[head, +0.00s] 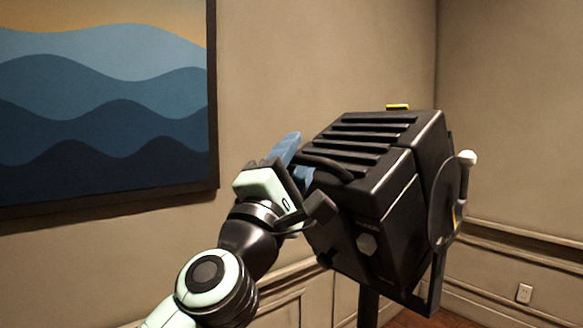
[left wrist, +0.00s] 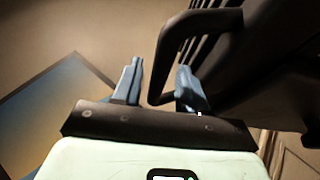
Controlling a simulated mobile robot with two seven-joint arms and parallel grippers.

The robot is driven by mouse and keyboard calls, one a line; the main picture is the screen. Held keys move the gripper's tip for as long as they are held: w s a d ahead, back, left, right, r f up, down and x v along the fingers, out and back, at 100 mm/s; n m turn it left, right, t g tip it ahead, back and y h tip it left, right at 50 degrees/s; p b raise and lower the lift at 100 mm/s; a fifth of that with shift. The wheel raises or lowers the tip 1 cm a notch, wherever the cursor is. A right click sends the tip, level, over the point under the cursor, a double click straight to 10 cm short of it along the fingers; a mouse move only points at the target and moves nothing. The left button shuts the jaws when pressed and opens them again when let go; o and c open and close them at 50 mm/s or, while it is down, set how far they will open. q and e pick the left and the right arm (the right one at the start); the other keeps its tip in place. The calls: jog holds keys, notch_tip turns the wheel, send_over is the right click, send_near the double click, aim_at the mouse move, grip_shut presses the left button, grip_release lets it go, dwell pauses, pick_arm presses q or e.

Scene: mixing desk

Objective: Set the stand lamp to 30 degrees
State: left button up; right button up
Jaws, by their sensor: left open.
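The stand lamp (head: 385,190) is a black ribbed box on a dark post (head: 368,308), in the middle right of the head view. Its housing is tilted. A round side plate and a lever with a white knob (head: 467,157) are on its right side. A black loop handle (left wrist: 172,40) sticks out from the housing. My left gripper (head: 295,160) is at the lamp's left side, by the handle. Its blue fingers are apart. In the left wrist view the gripper (left wrist: 158,66) has the handle's bar between its fingers; contact cannot be told. My right gripper is not visible.
A framed wave picture (head: 105,100) hangs on the wall at the left. A wall corner and a power outlet (head: 524,293) are behind the lamp at the right. A yellow tab (head: 398,106) sits on the lamp's top. Open space lies right of the lamp.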

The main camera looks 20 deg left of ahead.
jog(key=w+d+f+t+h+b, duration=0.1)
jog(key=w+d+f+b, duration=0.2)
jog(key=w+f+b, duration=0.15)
pick_arm(q)
jog(key=b+v, duration=0.1)
jog(key=v, duration=1.2)
jog(key=shift+s+f, duration=0.15)
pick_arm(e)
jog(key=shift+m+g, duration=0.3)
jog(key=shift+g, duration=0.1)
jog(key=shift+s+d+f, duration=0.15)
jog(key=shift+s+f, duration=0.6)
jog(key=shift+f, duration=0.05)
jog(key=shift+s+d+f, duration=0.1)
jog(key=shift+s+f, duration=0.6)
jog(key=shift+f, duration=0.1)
